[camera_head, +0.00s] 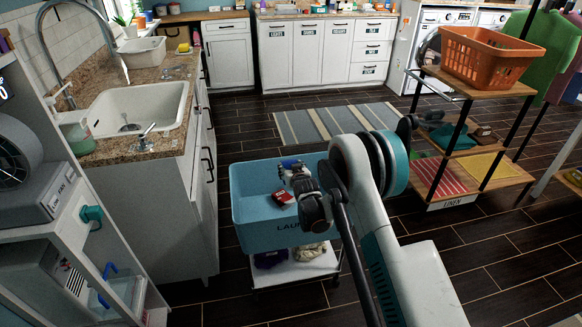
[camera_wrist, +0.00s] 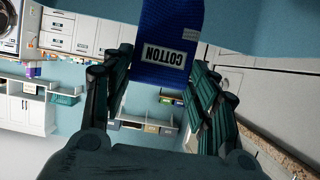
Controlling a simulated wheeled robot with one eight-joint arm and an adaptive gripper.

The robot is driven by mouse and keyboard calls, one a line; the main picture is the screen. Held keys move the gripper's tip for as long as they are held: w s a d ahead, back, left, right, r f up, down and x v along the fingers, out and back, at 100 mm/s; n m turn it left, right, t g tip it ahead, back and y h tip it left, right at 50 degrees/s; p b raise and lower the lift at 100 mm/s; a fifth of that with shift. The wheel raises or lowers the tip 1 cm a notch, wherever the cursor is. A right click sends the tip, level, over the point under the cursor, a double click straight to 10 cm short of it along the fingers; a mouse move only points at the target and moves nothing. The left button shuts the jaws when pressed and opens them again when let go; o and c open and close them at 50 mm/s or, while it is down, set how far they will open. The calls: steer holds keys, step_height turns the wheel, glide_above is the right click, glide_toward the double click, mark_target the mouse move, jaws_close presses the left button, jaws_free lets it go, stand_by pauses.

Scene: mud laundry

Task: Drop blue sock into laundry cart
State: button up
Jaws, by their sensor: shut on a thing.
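The laundry cart (camera_head: 262,232) is a light blue bin with dark lettering on its front, on a white wheeled frame. My gripper (camera_head: 291,170) is over the open bin, near its right half. The blue sock (camera_wrist: 168,40) hangs between my gripper's fingers (camera_wrist: 158,75) in the wrist view, with a white "COTTON" label on it. In the head view, only a small patch of blue (camera_head: 290,162) shows at the fingertips. A small red item (camera_head: 283,197) shows inside the bin beneath my gripper. My arm hides the bin's right side.
The cart's lower shelf (camera_head: 300,267) holds a dark purple item and a pale one. The sink counter (camera_head: 150,146) stands close on the left. A wooden rack (camera_head: 462,190) with an orange basket (camera_head: 488,55) stands at right. A striped rug (camera_head: 335,122) lies behind.

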step_height(320, 180, down, 3)
steer(key=shift+r+b, duration=0.1)
steer(key=shift+b, duration=0.3)
steer(key=o, duration=1)
steer(key=v, duration=1.2)
